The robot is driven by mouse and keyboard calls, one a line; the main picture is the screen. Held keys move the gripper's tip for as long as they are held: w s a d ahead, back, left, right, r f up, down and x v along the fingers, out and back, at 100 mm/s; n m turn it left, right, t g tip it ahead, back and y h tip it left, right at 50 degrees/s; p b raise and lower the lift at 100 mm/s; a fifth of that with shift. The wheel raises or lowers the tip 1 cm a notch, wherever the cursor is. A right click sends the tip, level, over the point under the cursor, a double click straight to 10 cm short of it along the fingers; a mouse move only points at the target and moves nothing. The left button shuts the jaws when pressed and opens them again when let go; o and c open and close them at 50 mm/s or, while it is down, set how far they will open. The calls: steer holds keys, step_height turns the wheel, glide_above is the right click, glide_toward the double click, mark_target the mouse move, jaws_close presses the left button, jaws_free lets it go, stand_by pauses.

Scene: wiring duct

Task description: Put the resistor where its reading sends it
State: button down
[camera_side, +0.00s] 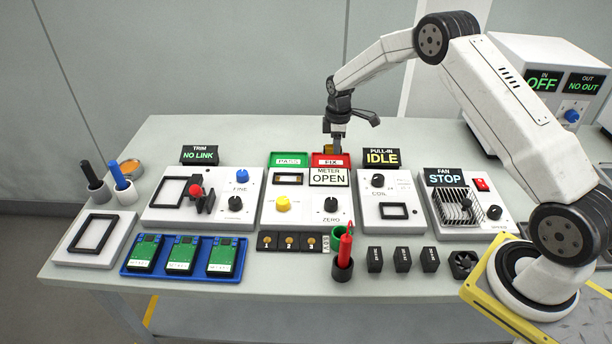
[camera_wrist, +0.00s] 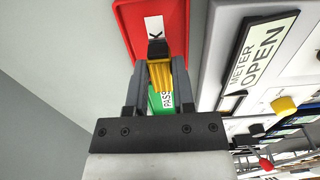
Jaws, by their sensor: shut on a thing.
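In the wrist view my gripper (camera_wrist: 160,68) is shut on a yellow-gold part with a black end, taken to be the resistor (camera_wrist: 161,76). The meter display (camera_side: 329,177) reads OPEN.
The meter panel with a yellow knob (camera_side: 283,204) stands just in front of the trays. The IDLE display (camera_side: 382,157) is close on the right. Several small black parts (camera_side: 403,259) and a red-handled tool (camera_side: 345,248) stand at the front. The bench behind the trays is clear.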

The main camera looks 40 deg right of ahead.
steer(key=shift+w+f, duration=0.1)
steer(key=shift+w+f, duration=0.15)
steer(key=shift+f, duration=0.1)
steer(key=shift+d+f, duration=0.1)
steer(key=shift+f, duration=1.35)
steer(key=shift+f, duration=0.15)
steer(key=shift+c, duration=2.3)
jaws_free()
step_height(320, 180, up, 12)
steer(key=shift+r, duration=0.15)
